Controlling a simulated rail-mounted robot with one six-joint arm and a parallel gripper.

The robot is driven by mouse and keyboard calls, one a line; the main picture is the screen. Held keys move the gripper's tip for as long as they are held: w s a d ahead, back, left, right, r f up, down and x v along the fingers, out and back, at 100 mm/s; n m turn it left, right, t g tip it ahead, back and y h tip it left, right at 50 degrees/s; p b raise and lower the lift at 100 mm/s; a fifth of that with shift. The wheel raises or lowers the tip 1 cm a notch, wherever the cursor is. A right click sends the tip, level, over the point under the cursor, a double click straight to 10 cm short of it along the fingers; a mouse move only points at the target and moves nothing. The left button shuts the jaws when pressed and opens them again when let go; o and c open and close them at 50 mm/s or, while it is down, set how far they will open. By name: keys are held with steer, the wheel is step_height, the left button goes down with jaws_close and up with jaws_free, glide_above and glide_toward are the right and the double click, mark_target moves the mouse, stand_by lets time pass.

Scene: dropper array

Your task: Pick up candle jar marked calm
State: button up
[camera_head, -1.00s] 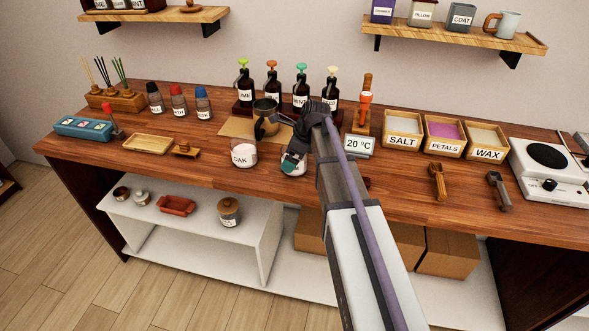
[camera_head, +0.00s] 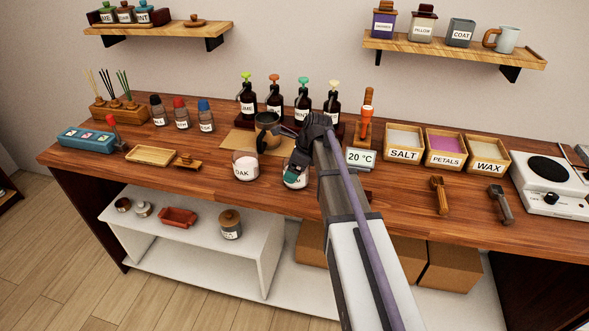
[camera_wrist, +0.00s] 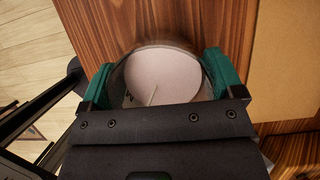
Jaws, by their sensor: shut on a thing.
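A glass candle jar (camera_head: 291,183) with pale wax stands near the front edge of the wooden counter. Its label is mostly hidden by my gripper, so I cannot read the word. My gripper (camera_head: 298,171) reaches down over the jar and is shut on it. In the wrist view, the jar (camera_wrist: 163,80) sits between the green finger pads of my gripper (camera_wrist: 165,82), with a wick across its round white wax top. A similar jar marked OAK (camera_head: 245,166) stands just left of it. The held jar appears upright and at counter level; I cannot tell whether it touches the wood.
Behind are a dark pouring pot (camera_head: 267,131) on a tan mat (camera_head: 238,141) and several pump bottles (camera_head: 303,107). A temperature display (camera_head: 360,159) stands close on the right. A wooden tray (camera_head: 152,156) and a small wooden piece (camera_head: 186,161) lie left. The counter front is mostly clear.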

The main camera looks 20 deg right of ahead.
step_height(320, 180, up, 10)
steer(key=p, duration=0.9)
